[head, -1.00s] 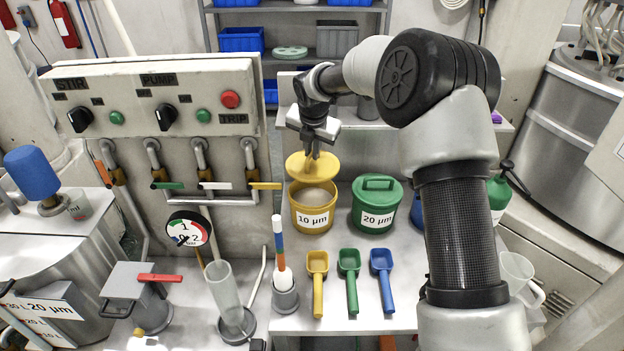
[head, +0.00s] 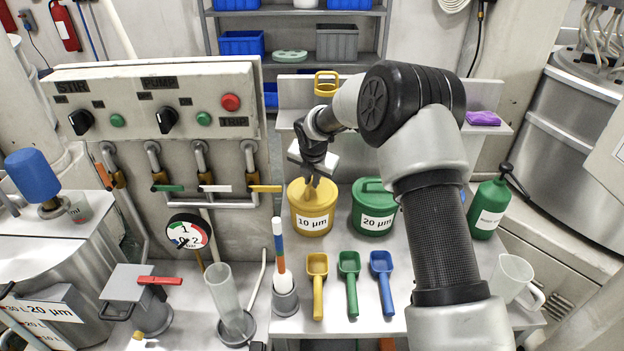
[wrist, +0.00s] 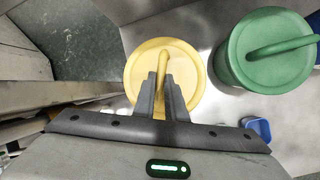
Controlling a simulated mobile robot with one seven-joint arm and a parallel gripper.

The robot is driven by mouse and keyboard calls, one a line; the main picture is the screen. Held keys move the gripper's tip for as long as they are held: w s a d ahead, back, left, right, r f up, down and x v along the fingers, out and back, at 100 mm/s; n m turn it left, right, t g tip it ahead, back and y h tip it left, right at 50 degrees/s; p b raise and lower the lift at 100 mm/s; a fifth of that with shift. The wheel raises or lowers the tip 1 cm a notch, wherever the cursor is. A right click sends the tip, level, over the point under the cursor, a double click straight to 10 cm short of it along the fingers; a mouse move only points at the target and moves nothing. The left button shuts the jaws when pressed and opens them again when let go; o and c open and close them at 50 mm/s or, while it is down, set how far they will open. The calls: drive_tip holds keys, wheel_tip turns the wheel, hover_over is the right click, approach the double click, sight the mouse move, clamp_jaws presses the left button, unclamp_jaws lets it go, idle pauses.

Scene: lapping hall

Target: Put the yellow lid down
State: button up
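The yellow lid (wrist: 187,62) is flat and round with a raised bar handle. It lies over the mouth of the yellow tub labelled 10 µm (head: 312,224) and covers the contents; whether it is fully seated, I cannot tell. In the wrist view the handle runs between the two fingers of my gripper (wrist: 162,85), which look closed on it. In the head view my gripper (head: 311,187) points down at the tub's top and hides part of the lid.
The green lidded 20 µm tub (head: 373,222) stands close on the right. Yellow (head: 317,284), green (head: 350,286) and blue (head: 383,284) scoops lie in front. A green bottle (head: 489,208) and a clear jug (head: 512,278) stand further right.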

drive_tip(key=o, duration=0.3)
drive_tip(key=shift+o, duration=0.3)
